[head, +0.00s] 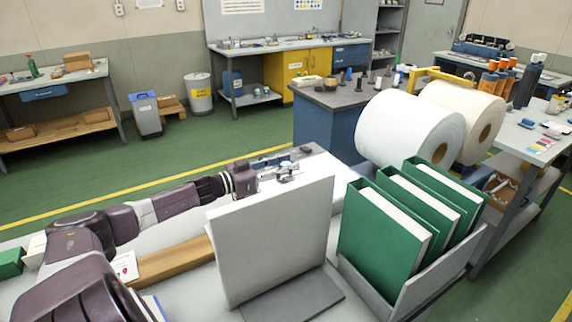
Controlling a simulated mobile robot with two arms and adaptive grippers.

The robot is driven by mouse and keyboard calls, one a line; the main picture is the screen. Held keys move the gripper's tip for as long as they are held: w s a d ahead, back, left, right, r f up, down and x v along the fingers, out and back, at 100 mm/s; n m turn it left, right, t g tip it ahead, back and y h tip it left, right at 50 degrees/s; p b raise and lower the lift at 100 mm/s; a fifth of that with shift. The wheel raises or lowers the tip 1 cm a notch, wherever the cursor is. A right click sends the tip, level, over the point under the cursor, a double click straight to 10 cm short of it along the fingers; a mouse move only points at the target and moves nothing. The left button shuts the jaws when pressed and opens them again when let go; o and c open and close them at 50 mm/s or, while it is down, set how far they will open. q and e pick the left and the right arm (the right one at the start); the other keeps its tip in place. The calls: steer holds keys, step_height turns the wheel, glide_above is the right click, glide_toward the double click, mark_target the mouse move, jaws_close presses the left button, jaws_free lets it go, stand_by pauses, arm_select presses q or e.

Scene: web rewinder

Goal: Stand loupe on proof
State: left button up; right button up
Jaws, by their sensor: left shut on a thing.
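My left arm reaches across the bench from the left, and its gripper (288,172) is just behind the top edge of an upright pale grey panel. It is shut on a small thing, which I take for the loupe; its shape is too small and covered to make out. A white printed sheet or card (125,267) with a pinkish-red mark lies partly under my arm at the left; I cannot tell if it is the proof. My right gripper is not in view.
The upright grey panel (270,245) hides the bench behind it. Green binders (385,235) stand in a grey holder (425,275) at right. A wooden strip (175,260) lies left of the panel. Large white rolls (405,130) stand behind the binders. A green box (10,263) is far left.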

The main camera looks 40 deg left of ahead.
arm_select(q)
steer(key=o, duration=1.1)
steer(key=shift+o, duration=0.2)
steer(key=shift+s, duration=0.1)
steer(key=shift+v, duration=0.95)
steer(key=p+v, duration=0.3)
steer(key=v, duration=0.7)
steer(key=shift+r+p, duration=0.15)
steer(key=shift+p, duration=0.15)
